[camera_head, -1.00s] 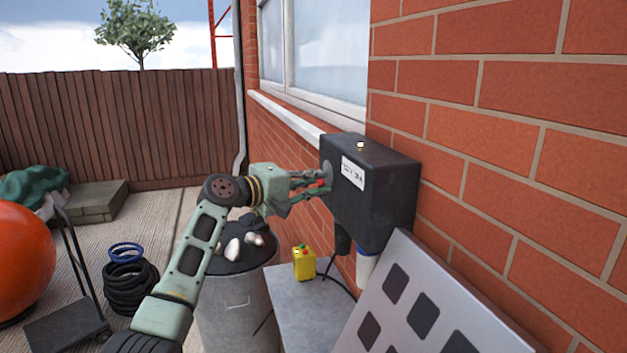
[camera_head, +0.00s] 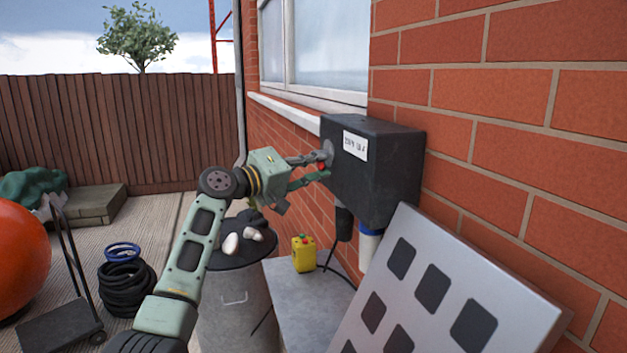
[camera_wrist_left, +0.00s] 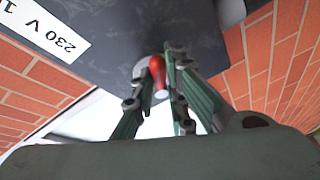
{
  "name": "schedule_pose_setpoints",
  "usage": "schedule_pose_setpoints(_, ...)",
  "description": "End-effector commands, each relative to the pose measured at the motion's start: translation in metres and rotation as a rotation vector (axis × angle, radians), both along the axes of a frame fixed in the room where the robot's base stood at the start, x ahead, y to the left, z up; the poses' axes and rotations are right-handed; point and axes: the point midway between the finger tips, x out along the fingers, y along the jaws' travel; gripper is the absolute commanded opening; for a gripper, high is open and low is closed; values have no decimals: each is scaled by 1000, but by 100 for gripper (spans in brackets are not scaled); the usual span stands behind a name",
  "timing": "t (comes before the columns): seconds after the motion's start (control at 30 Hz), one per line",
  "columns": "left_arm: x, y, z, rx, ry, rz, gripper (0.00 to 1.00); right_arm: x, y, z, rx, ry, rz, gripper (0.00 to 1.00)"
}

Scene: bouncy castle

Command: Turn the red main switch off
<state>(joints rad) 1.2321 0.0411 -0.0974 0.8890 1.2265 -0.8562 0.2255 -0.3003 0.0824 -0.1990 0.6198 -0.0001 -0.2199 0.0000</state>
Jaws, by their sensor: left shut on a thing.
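The black switch box (camera_head: 385,180) with a white label (camera_head: 355,146) is mounted on the brick wall right of centre. The red main switch (camera_head: 321,165) shows as a small red patch at the box's left face; its grey round base is partly hidden by my fingers. In the left wrist view the red switch handle (camera_wrist_left: 157,72) stands between the two fingers, against the box's dark face. My left gripper (camera_head: 322,167) reaches the box from the left and is shut on this handle. My right gripper is not in view.
Below the box are a dark plug (camera_head: 344,222) and a blue-and-white connector (camera_head: 369,245). A grey panel with dark squares (camera_head: 420,325) leans at lower right. A yellow control box (camera_head: 303,254) sits on a grey slab. A bin (camera_head: 238,300) stands under my left arm.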

Motion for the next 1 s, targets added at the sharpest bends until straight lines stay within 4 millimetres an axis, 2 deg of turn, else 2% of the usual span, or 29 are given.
schedule_pose_setpoints(0.03, -1, 0, -1, 5, -43, 0, 0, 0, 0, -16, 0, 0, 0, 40)
schedule_pose_setpoints(0.3, 1, 0, -2, 60, -181, 0, 0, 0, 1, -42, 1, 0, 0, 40)
schedule_pose_setpoints(0.53, 2, 1, -1, 83, -236, -1, 0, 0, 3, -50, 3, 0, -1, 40)
schedule_pose_setpoints(0.97, 2, 0, 0, 88, -245, -1, 0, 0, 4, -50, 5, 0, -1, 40)
schedule_pose_setpoints(1.0, 2, 0, 0, 88, -245, -1, 14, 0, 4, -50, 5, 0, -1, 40)
